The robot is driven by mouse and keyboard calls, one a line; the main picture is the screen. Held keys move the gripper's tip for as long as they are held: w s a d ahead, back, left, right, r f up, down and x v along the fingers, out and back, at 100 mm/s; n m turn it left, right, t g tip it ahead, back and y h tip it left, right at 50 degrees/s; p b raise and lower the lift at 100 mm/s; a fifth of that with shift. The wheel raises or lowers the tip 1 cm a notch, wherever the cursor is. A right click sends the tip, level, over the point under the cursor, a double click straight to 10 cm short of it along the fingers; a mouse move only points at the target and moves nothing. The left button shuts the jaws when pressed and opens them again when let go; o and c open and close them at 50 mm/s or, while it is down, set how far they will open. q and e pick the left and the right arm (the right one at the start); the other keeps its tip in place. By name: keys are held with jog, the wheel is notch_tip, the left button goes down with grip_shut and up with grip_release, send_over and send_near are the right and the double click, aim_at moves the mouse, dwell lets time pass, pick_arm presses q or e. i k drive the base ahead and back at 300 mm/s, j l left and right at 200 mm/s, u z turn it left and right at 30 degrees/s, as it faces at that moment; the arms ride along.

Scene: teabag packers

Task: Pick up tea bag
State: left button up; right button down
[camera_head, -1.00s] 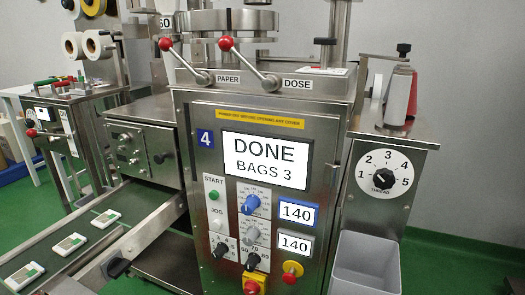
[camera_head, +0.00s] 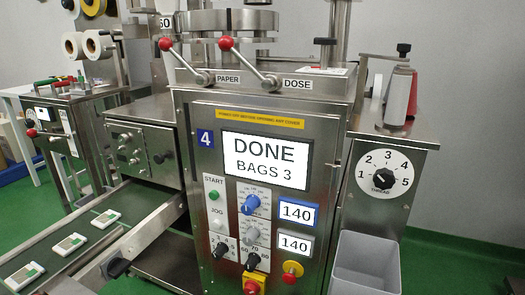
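Three tea bags lie flat and apart in a row on the dark green conveyor belt at the lower left. They are small white rectangles with green and brown marks. The farthest tea bag (camera_head: 105,218) is closest to the machine, the middle tea bag (camera_head: 69,244) lies between, and the nearest tea bag (camera_head: 25,276) is at the lower left edge. Neither of my grippers shows in this view, so nothing is seen touching the tea bags.
The packing machine (camera_head: 265,125) fills the middle, its screen reading DONE, BAGS 3. A metal rail (camera_head: 130,241) runs along the belt's near side. A grey bin (camera_head: 366,262) stands at the lower right. A second machine (camera_head: 60,125) stands at the left.

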aim_at(19, 281)
jog(key=u, duration=1.55)
